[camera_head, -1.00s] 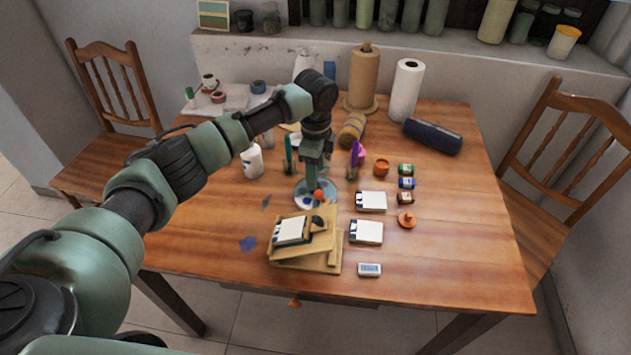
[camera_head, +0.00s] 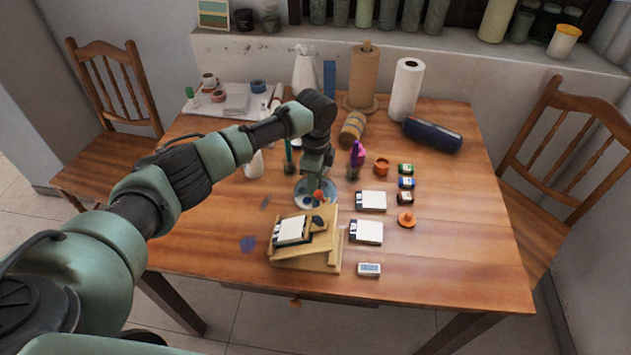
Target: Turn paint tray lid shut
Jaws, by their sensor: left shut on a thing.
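The paint tray (camera_head: 300,190) is a round, pale blue dish with coloured spots, standing in the middle of the table behind the wooden board. My left gripper (camera_head: 318,182) points down over it, shut on the paint tray lid. The fingers and wrist cover much of the tray, so the lid's outline and its angle are hard to make out. An orange-red spot shows just below the fingertips. My right gripper is not in view.
A tilted wooden stand (camera_head: 305,258) with a white pad is close in front of the tray. A purple item (camera_head: 357,154) stands at its right. White-and-black boxes (camera_head: 371,201) and small paint jars (camera_head: 406,183) lie farther right.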

